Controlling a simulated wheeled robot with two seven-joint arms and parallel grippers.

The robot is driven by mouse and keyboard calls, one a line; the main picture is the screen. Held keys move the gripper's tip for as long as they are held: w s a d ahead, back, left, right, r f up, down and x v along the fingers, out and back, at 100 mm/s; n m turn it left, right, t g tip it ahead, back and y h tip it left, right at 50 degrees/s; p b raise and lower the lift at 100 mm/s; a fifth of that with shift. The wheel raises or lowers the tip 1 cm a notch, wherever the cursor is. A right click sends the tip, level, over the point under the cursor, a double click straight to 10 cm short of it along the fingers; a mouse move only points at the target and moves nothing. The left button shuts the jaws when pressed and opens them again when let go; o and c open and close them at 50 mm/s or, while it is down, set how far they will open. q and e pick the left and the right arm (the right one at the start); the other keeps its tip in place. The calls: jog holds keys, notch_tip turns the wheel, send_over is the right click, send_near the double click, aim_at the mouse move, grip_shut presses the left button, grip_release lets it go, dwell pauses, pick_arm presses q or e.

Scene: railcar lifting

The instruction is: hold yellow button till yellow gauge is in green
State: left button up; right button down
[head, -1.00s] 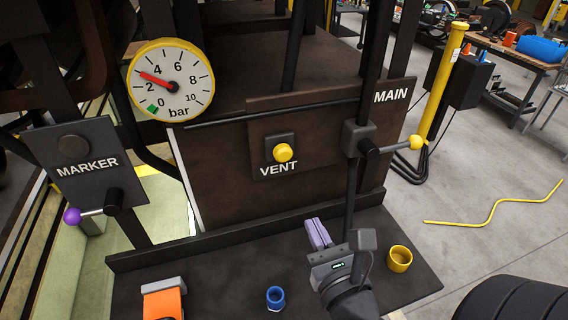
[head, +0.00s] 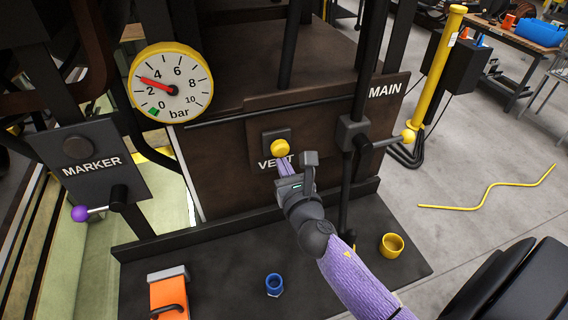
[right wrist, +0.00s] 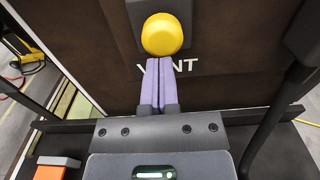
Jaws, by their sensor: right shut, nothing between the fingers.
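The yellow button (head: 280,148) sits on a dark plate marked VENT on the brown panel. It also shows in the right wrist view (right wrist: 162,35), just beyond my fingertips. The yellow-rimmed gauge (head: 171,84) is at the upper left. Its red needle points between 2 and 4 bar, and a small green band lies near 0. My right gripper (head: 283,162) is shut and empty, its lilac fingers pointing at the button from just below. In the right wrist view the fingertips (right wrist: 158,62) appear close under the button; I cannot tell whether they touch. My left gripper is not in view.
The MAIN lever with a yellow knob (head: 408,136) is on the right. The MARKER lever with a purple knob (head: 80,213) is on the left. An orange object (head: 168,296), a blue cup (head: 274,285) and a yellow cup (head: 391,245) are on the dark shelf (head: 230,265).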

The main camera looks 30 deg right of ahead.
jog(key=shift+w, duration=0.1)
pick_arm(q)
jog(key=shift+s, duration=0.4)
pick_arm(e)
jog(key=shift+w+d+r, duration=0.2)
jog(key=shift+w+r, duration=0.05)
jog(key=shift+w, duration=0.4)
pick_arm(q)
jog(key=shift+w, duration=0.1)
pick_arm(e)
jog(key=shift+r, duration=0.2)
jog(key=shift+d, duration=0.1)
